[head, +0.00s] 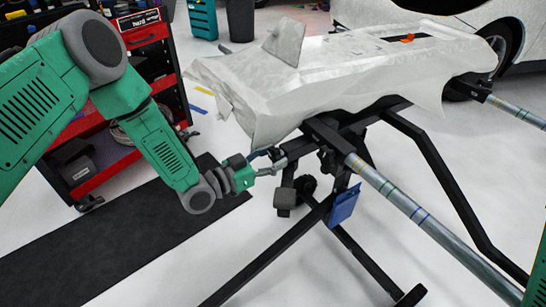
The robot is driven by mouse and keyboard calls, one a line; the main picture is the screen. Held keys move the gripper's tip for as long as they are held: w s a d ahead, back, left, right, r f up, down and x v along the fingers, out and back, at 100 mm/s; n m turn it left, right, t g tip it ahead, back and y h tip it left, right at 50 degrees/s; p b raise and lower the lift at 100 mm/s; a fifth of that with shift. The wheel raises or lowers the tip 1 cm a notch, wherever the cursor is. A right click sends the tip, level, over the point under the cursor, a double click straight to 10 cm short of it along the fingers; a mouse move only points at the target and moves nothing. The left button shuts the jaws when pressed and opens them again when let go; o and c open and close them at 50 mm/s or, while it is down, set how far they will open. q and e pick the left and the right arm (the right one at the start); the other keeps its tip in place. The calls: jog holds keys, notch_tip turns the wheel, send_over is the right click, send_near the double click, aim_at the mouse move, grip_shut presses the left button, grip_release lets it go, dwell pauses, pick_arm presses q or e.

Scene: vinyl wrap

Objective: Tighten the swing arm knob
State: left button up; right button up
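My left gripper (274,161) reaches in from the left, to the stand's left side just below the draped panel. Its fingers are small and overlap dark stand parts, so I cannot tell whether they are apart or closed on something. A dark round knob-like part (306,184) shows on the stand just right of and below the fingertips. The swing arm knob itself cannot be clearly told from the other dark fittings. The black stand (322,131) carries a long silver bar (430,222) running to the lower right. My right gripper is out of view.
A white wrapped panel (340,75) lies on top of the stand, close above my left gripper. A blue tag or cloth (343,205) hangs below. A red tool cart (146,36) stands at left, a black mat (110,245) lies on the floor, and a white car (450,12) is behind.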

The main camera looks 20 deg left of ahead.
pick_arm(q)
jog(key=shift+m, duration=0.3)
jog(key=m+p, duration=0.1)
jog(key=m, duration=0.3)
jog(key=shift+p, duration=0.3)
jog(key=m+p, duration=0.1)
jog(key=m, duration=0.4)
jog(key=shift+a, duration=0.1)
jog(key=m+p, duration=0.1)
jog(key=m, duration=0.3)
jog(key=shift+s+m, duration=0.1)
jog(key=shift+m, duration=0.2)
jog(key=shift+m+p, duration=0.55)
jog(key=shift+m, duration=1.75)
jog(key=shift+f, duration=0.1)
jog(key=o, duration=1.2)
jog(key=shift+a, duration=0.1)
jog(key=shift+c, duration=0.2)
